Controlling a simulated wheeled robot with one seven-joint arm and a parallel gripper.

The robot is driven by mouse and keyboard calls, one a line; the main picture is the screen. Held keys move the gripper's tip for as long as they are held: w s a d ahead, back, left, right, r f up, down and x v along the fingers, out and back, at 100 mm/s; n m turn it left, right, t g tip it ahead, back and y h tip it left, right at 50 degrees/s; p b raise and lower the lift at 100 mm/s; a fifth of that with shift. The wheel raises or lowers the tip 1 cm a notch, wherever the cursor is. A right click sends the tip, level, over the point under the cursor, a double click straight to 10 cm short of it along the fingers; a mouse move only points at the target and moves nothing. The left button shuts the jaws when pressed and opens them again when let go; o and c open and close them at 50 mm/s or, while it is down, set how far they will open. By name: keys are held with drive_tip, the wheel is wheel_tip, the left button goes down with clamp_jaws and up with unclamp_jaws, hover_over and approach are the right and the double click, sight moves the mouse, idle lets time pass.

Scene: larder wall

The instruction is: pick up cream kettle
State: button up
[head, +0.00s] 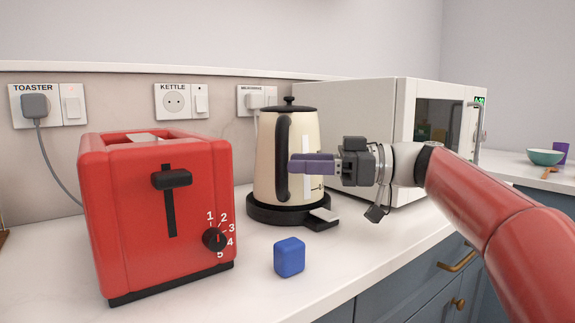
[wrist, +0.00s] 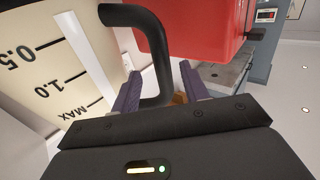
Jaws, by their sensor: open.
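The cream kettle (head: 264,165) stands upright on its black base (head: 262,212), with a black lid and a black handle (head: 281,150) facing me. My gripper (head: 293,164) is at the handle, its purple fingers pointing left across the kettle's front. In the wrist view, my gripper (wrist: 158,85) is open, and the handle (wrist: 155,45) runs down between the two fingers. The kettle's cream side with its scale (wrist: 50,75) is at the left there. I cannot tell whether a finger touches the handle.
A red toaster (head: 158,210) stands left of the kettle; it also shows in the wrist view (wrist: 195,35). A white microwave (head: 350,110) is close behind, on the right. A blue cube (head: 289,257) lies on the counter in front. The counter's front edge is clear.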

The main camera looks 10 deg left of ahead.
sight(281, 189)
drive_tip(key=a, duration=0.2)
drive_tip(key=s+a, duration=0.1)
drive_tip(key=a, duration=0.1)
drive_tip(key=shift+a+p, duration=0.1)
drive_tip(key=shift+p, duration=0.25)
drive_tip(key=shift+c, duration=0.5)
clamp_jaws()
drive_tip(key=shift+w+r, duration=0.1)
idle(0.3)
drive_tip(key=shift+r, duration=0.15)
